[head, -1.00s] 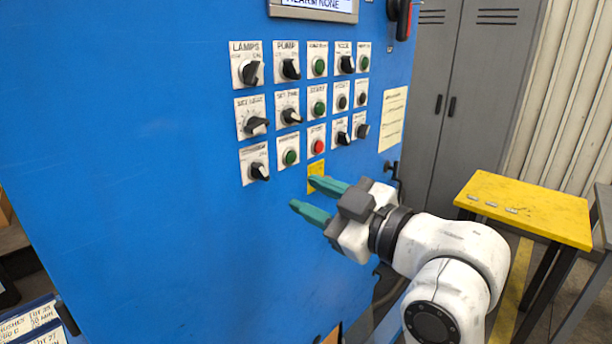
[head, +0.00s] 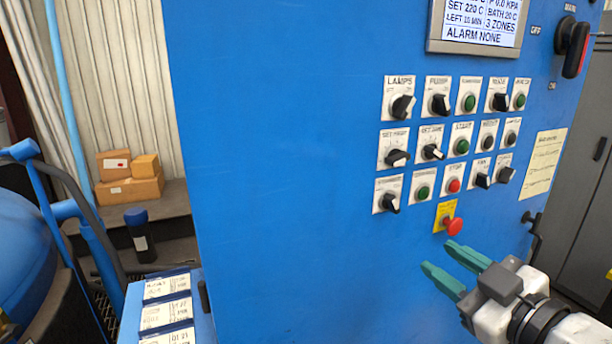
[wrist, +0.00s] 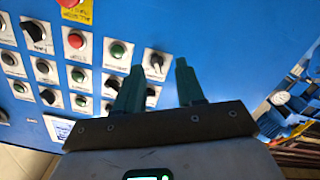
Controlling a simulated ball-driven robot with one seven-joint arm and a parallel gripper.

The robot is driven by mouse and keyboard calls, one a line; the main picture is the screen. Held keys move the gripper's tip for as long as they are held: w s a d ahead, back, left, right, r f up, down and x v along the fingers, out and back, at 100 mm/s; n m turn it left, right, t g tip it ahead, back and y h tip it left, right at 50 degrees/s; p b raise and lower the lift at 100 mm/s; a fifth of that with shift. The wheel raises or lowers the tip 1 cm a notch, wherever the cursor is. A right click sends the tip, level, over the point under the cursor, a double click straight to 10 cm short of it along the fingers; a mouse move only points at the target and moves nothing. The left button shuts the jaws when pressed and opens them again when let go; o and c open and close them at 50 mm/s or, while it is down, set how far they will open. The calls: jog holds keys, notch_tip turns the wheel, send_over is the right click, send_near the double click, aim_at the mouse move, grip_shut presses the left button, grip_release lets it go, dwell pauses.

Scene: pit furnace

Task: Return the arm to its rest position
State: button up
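My gripper (head: 450,270) is in the lower right of the head view, below the control panel's buttons and knobs. Its two green fingers are apart with nothing between them. In the wrist view the fingers (wrist: 160,88) point toward the blue cabinet face, with rows of knobs and buttons beyond them. The fingers look clear of the panel, though the exact gap is hard to tell. A red mushroom button (head: 453,226) on a yellow plate sits just above the fingertips in the head view.
The blue cabinet (head: 280,180) fills the middle, with a display (head: 480,22) and a red-and-black main switch (head: 572,48). Cardboard boxes (head: 130,188) lie on a shelf at left. A labelled blue rack (head: 168,310) stands at lower left, beside a blue tank (head: 25,250). Grey lockers (head: 585,180) stand at right.

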jog(key=s+f+m+g+h, duration=0.1)
jog(key=s+f+m+g, duration=0.1)
jog(key=f, duration=0.6)
jog(key=s+f+m+g+h, duration=0.1)
jog(key=s+f+m+g, duration=0.15)
jog(key=f, duration=0.65)
jog(key=s+d+f+m+g+h, duration=0.1)
jog(key=s+f+g, duration=0.4)
jog(key=s+f, duration=0.6)
jog(key=s+d+f+m+g+h, duration=0.2)
jog(key=s+d+f+m+g, duration=0.1)
jog(key=s+f, duration=0.8)
jog(key=s+m+g, duration=0.1)
jog(key=s+g, duration=0.1)
jog(key=shift+g, duration=0.35)
